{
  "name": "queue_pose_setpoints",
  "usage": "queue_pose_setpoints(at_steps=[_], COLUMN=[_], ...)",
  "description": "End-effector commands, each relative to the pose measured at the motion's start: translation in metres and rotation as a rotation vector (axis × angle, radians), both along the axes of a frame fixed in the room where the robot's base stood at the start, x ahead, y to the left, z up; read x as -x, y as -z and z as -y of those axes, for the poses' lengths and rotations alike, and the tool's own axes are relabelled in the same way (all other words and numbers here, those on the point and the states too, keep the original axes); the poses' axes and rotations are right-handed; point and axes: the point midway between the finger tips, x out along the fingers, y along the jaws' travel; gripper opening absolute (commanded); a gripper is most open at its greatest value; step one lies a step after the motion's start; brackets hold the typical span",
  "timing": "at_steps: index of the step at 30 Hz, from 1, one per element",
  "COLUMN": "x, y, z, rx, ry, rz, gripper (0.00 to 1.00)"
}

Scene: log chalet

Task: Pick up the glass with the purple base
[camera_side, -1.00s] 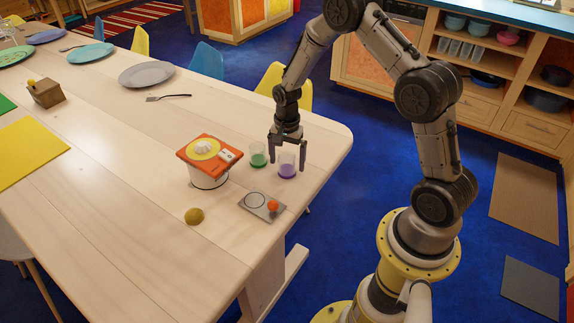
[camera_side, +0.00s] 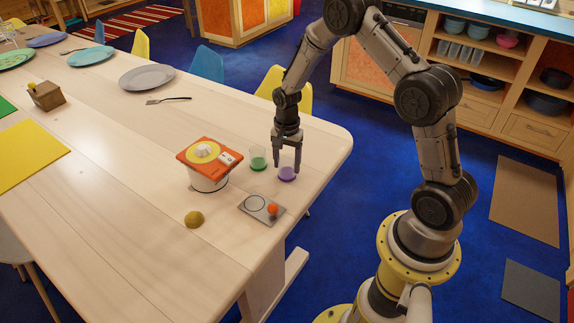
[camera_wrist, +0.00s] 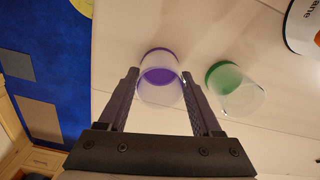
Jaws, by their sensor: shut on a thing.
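The glass with the purple base (camera_side: 287,174) stands upright on the table near its right end. It also shows in the wrist view (camera_wrist: 159,78), between my fingers. My gripper (camera_side: 287,170) points down and is shut on this glass, one finger on each side. In the wrist view my gripper (camera_wrist: 160,85) has its fingertips beside the glass wall. The glass with the green base (camera_side: 258,162) stands just to the left, apart from my fingers; it also shows in the wrist view (camera_wrist: 232,88).
A white pot with an orange top (camera_side: 208,165) stands left of the glasses. A yellow-brown lump (camera_side: 194,218) lies nearer the front. The wooden table's right edge (camera_side: 340,150) is close. Open table lies behind the glasses.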

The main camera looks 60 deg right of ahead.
Motion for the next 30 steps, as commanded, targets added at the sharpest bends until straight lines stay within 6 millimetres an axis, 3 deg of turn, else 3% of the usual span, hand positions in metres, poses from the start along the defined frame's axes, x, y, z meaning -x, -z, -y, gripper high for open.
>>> queue_pose_setpoints(at_steps=[5, 10, 19, 24, 30], x=[-0.001, 0.001, 0.052, 0.089, 0.118], y=[-0.011, -0.035, -0.096, -0.110, -0.123], z=[0.000, 0.000, -0.015, -0.026, -0.035], rx=[0.001, 0.001, 0.002, 0.001, 0.001], ry=[0.000, 0.000, 0.000, 0.000, 0.000], rz=[0.004, 0.004, 0.006, 0.004, 0.002], gripper=[0.06, 0.06, 0.06, 0.06, 0.06])
